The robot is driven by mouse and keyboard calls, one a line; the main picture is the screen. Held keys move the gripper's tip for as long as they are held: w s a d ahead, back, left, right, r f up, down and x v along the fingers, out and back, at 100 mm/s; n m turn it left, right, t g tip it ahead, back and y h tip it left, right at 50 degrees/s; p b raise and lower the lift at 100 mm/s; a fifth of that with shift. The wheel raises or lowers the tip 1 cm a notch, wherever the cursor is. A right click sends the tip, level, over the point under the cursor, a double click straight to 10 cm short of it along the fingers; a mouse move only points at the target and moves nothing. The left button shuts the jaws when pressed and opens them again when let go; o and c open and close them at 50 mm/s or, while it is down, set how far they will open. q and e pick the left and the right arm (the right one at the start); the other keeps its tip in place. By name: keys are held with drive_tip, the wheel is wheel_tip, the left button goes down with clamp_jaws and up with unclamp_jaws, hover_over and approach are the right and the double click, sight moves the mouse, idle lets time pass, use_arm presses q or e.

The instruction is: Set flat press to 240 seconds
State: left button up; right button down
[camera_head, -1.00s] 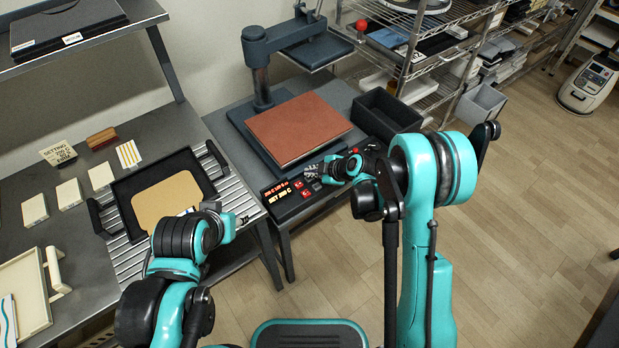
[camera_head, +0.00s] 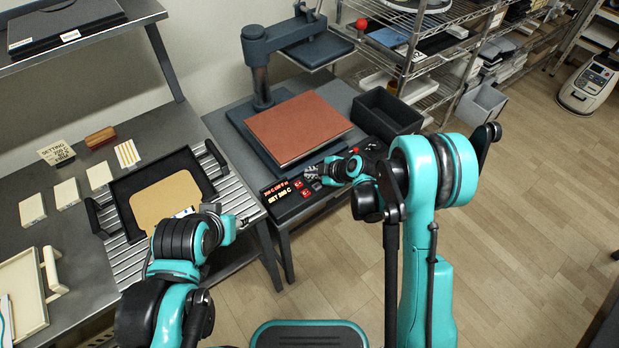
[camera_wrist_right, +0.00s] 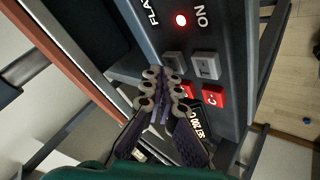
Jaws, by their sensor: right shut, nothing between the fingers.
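The flat press (camera_head: 264,72) stands on the grey side table with a red-brown slab on its bed. Its control panel (camera_head: 284,208) is at the front, with a lit display that also shows in the right wrist view (camera_wrist_right: 196,124); it seems to read SET 200 C, small and tilted. Beside it are grey buttons (camera_wrist_right: 207,66) and red buttons (camera_wrist_right: 213,97). My right gripper (camera_head: 313,172) is shut and empty, its tips over the panel by the near grey button; contact cannot be told. My left gripper (camera_head: 242,222) is beside the black tray, its fingers too small to judge.
The black tray (camera_head: 199,161) holds a tan sheet on the slatted left table. A setting card (camera_head: 55,152) stands behind it. An empty black bin (camera_head: 386,113) sits right of the press. A red light (camera_wrist_right: 181,20) marked ON glows on the panel.

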drive_tip(key=shift+f+b, duration=0.5)
idle(0.4)
drive_tip(key=shift+r, duration=0.15)
drive_tip(key=shift+r+p, duration=0.5)
drive_tip(key=shift+r, duration=0.3)
drive_tip(key=shift+r+p, duration=1.55)
drive_tip(key=shift+r, duration=0.9)
